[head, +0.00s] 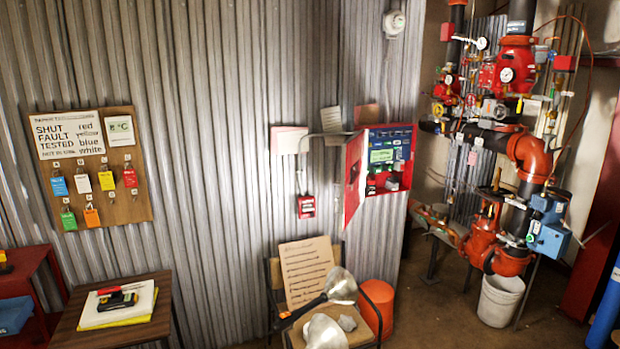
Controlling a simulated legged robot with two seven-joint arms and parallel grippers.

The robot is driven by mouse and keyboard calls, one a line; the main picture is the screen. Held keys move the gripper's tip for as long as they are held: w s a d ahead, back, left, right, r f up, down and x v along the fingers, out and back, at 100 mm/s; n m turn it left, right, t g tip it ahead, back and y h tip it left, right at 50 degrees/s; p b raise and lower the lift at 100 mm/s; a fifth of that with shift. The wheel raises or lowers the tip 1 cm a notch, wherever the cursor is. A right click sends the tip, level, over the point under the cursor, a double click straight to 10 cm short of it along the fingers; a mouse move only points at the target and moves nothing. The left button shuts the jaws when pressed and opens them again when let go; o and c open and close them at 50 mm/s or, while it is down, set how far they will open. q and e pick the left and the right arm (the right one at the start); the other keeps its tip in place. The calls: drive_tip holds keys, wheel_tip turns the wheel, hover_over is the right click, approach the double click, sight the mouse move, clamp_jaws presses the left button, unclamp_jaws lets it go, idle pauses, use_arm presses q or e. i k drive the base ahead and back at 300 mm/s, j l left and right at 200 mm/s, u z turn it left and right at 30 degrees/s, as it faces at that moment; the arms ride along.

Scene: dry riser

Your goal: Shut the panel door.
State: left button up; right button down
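The red panel box (403,128) is fixed to the corrugated wall, right of the middle in the head view. Its red door (354,178) stands open, hinged at the left side and swung out toward me. Inside the box I see a blue panel with small labels, a green label (382,156), and red and grey parts below. Neither of my grippers shows in the head view.
Below the panel is a chair (270,275) with a brown board (306,270) and silvery domed objects (342,287). Red pipework (530,157) fills the right. A small table (128,335) stands at the lower left.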

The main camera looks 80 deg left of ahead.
sight(355, 149)
drive_tip(key=i+j+u, duration=0.3)
drive_tip(key=u, duration=0.15)
drive_tip(key=i+j+u, duration=0.1)
drive_tip(key=i+u, duration=0.75)
drive_tip(key=i+l+u, duration=0.2)
drive_tip(key=i+u, duration=0.25)
drive_tip(key=i+l+u, duration=0.4)
drive_tip(key=i+j+u, duration=0.15)
drive_tip(key=u, duration=0.3)
drive_tip(key=i+u, duration=0.55)
drive_tip(key=u, duration=0.3)
drive_tip(key=i+l+u, duration=0.1)
drive_tip(key=i+u, duration=0.15)
drive_tip(key=u, duration=0.2)
drive_tip(key=i+l+u, duration=0.2)
drive_tip(key=u, duration=0.25)
drive_tip(key=i+l+u, duration=0.15)
drive_tip(key=u, duration=0.25)
drive_tip(key=l, duration=0.1)
